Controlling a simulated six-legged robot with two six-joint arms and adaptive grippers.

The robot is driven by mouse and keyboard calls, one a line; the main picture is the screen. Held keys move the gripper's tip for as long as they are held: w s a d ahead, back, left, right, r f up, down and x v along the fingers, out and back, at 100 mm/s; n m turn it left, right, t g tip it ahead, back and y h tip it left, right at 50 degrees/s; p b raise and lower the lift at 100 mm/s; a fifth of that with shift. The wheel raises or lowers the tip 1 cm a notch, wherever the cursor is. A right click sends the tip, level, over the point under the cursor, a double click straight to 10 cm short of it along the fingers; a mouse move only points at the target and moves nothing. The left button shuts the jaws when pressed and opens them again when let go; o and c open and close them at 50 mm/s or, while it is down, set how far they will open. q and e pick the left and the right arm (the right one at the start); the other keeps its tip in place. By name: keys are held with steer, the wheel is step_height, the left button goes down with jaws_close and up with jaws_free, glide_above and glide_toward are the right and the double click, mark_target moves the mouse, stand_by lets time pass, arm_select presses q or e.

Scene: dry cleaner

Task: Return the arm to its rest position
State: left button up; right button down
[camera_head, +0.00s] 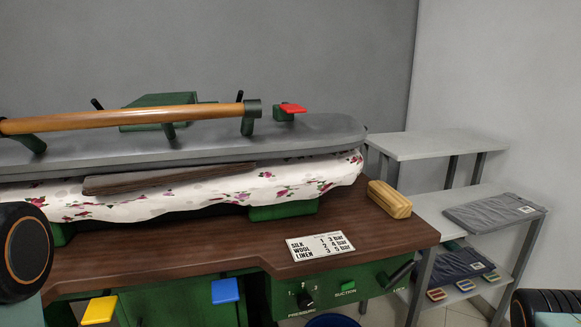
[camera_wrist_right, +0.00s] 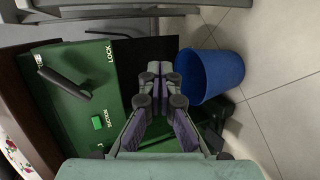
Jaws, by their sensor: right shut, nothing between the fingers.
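My right gripper (camera_wrist_right: 157,76) shows in the right wrist view, its fingers together and empty. It hangs in front of the green control panel (camera_wrist_right: 75,95), close to a blue bucket (camera_wrist_right: 210,76) on its right in that view. I cannot see it touch anything. In the head view only a dark round joint of my right arm shows at the bottom right corner, and the gripper itself is out of that picture. A dark round joint of my left arm shows at the left edge. My left gripper is not in view.
A pressing machine (camera_head: 300,135) with a wooden handle (camera_head: 130,117) stands on a brown table (camera_head: 225,240). A wooden block (camera_head: 389,199) and a pressure card (camera_head: 311,246) lie there. A grey shelf (camera_head: 440,145) with folded cloth (camera_head: 490,213) stands right. The panel's black lever (camera_wrist_right: 62,82) sticks out.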

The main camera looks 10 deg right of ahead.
steer(key=s+a+f+m+g+y, duration=0.1)
steer(key=s+a+f+m+g, duration=0.2)
steer(key=s+a+m+g, duration=0.35)
steer(key=s+a+f+m+g+y, duration=0.1)
steer(key=s+a+f+m+g, duration=0.15)
steer(key=s+a+m, duration=0.75)
steer(key=s+a+r+g, duration=0.4)
steer(key=s+a+r, duration=0.7)
steer(key=r, duration=0.1)
steer(key=shift+s+r, duration=0.15)
steer(key=shift+r, duration=0.05)
